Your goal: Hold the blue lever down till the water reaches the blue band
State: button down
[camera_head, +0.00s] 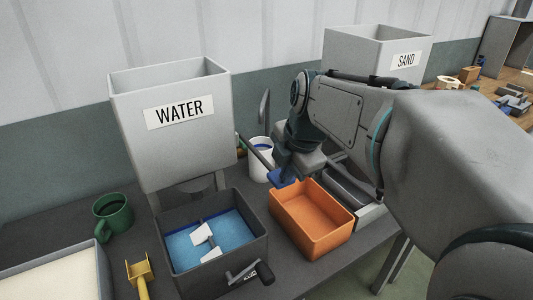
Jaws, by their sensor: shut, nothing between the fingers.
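The blue lever's pad (284,178) is at the end of a dark rod that slopes down to the right from beside the grey hopper (150,145) labelled WATER. My gripper (291,168) is shut and empty, pointing down right at the blue pad; it appears to touch the pad from above, but the contact is partly hidden by my wrist. Light blue water (186,250) lies in the dark box (256,251) under the hopper. A darker blue band (190,226) runs along the box's far inner wall, directly above the water's edge. Any gap between them is too small to tell.
A white paddle (205,237) stands in the water, with a crank (262,272) outside the box. An orange bin (315,232) is close right of the box. A white cup (260,167), green mug (114,212) and yellow scoop (140,272) are nearby. A SAND hopper (350,50) is behind my arm.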

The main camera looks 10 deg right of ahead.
jog(key=v, duration=0.8)
jog(key=shift+w+r, duration=0.2)
jog(key=s+f+m, duration=0.5)
jog(key=f+m, duration=0.3)
jog(key=m, duration=0.2)
jog(key=s+a+f+m+h, duration=0.1)
jog(key=s+f+m, duration=0.4)
jog(key=f+m, duration=0.4)
jog(key=m, duration=0.2)
jog(key=shift+f+m+g, duration=0.2)
jog(key=shift+m+g, duration=0.1)
jog(key=shift+s+a, duration=0.1)
